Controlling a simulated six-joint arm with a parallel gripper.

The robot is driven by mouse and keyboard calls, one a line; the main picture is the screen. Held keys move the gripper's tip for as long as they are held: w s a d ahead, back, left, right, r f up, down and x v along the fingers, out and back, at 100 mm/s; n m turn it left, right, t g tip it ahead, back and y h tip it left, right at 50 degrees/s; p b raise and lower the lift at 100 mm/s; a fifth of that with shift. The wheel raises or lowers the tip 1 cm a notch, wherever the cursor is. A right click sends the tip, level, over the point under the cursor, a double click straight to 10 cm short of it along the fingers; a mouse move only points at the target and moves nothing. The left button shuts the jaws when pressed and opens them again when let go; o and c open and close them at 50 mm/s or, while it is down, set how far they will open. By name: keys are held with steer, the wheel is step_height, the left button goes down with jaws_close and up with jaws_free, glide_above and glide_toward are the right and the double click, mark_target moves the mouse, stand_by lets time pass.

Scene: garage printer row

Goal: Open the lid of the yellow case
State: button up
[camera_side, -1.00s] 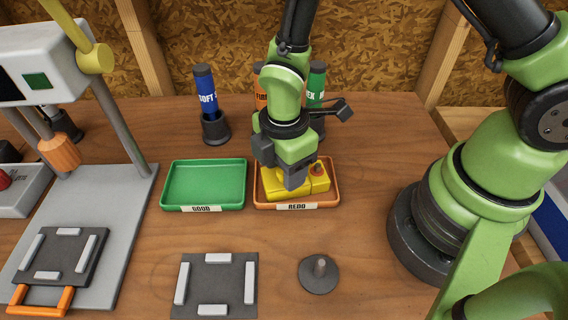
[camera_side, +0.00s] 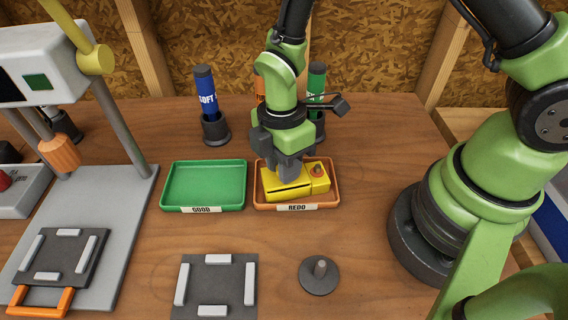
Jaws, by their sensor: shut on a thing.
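The yellow case (camera_side: 290,188) sits in the orange tray marked REDO (camera_side: 328,199). A dark slit runs along its near side. A small orange-red knob (camera_side: 317,170) stands on its right end. My gripper (camera_side: 289,176) points down over the left and middle part of the case. It is shut at the back of the case's top; its fingertips are partly hidden, and I cannot see exactly which part of the case they hold. I cannot tell how far the lid is raised.
An empty green tray marked GOOD (camera_side: 205,183) stands left of the orange tray. A blue tube in a black holder (camera_side: 215,127) stands behind it. A black fixture plate (camera_side: 215,285) and a round base with a peg (camera_side: 319,274) lie in front. A press (camera_side: 95,210) stands at left.

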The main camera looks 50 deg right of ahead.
steer(key=g+y, duration=0.1)
steer(key=w+g, duration=0.1)
steer(key=shift+w+d+r+g+y, duration=0.1)
steer(key=shift+d+r+g+y, duration=0.2)
steer(key=shift+d+r+y, duration=0.1)
steer(key=shift+w+d+r+g+y, duration=0.15)
steer(key=shift+w+g+y, duration=0.1)
steer(key=shift+g+y, duration=0.25)
steer(key=shift+w+d+g+y, duration=0.2)
steer(key=shift+g+y, duration=0.1)
steer(key=shift+g, duration=0.4)
steer(key=o, duration=0.9)
steer(key=shift+o, duration=0.2)
step_height(320, 180, up, 10)
